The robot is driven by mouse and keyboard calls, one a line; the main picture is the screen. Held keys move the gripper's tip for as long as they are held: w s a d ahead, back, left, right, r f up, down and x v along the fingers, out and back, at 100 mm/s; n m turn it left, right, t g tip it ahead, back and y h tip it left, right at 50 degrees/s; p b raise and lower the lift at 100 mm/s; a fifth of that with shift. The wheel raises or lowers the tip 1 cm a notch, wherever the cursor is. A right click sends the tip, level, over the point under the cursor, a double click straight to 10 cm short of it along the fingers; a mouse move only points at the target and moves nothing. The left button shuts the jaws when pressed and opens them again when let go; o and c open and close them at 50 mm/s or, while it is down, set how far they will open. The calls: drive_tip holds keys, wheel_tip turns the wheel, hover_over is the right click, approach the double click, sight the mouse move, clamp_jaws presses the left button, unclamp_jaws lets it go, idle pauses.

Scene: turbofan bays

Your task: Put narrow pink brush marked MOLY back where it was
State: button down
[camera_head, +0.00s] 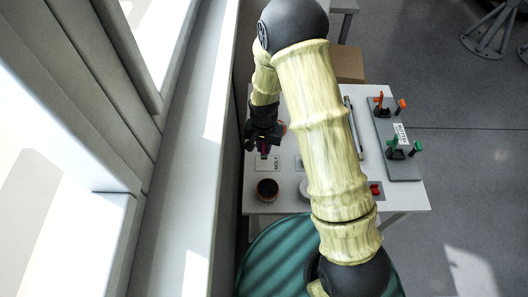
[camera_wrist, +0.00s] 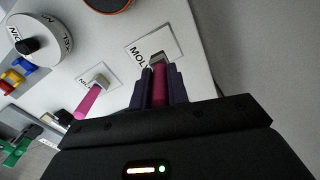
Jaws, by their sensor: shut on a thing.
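My gripper (camera_wrist: 160,88) is shut on the narrow pink brush (camera_wrist: 160,84), gripping its handle. The brush's pale bristle end (camera_wrist: 158,58) points at the white card marked MOLY (camera_wrist: 142,52) and overlaps it in the wrist view. I cannot tell whether the bristles touch the card. A second pink brush (camera_wrist: 87,101) stands on another card, whose text is only partly readable.
A dark round pot with an orange rim (camera_head: 267,188) stands on the white table (camera_head: 255,207) near the MOLY card. A grey board (camera_head: 405,170) with green and orange clamps lies right. A wall runs along the left.

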sight(264, 153)
drive_tip(key=shift+f, duration=0.1)
drive_tip(key=shift+f+p, duration=0.6)
drive_tip(key=shift+f, duration=1.4)
drive_tip(key=shift+f, duration=0.2)
drive_tip(key=c, duration=1.4)
unclamp_jaws()
drive_tip(key=shift+o, duration=0.2)
drive_tip(key=shift+r, duration=0.1)
wheel_tip(264, 153, up, 12)
drive_tip(key=b, duration=0.3)
drive_tip(key=shift+r, duration=0.15)
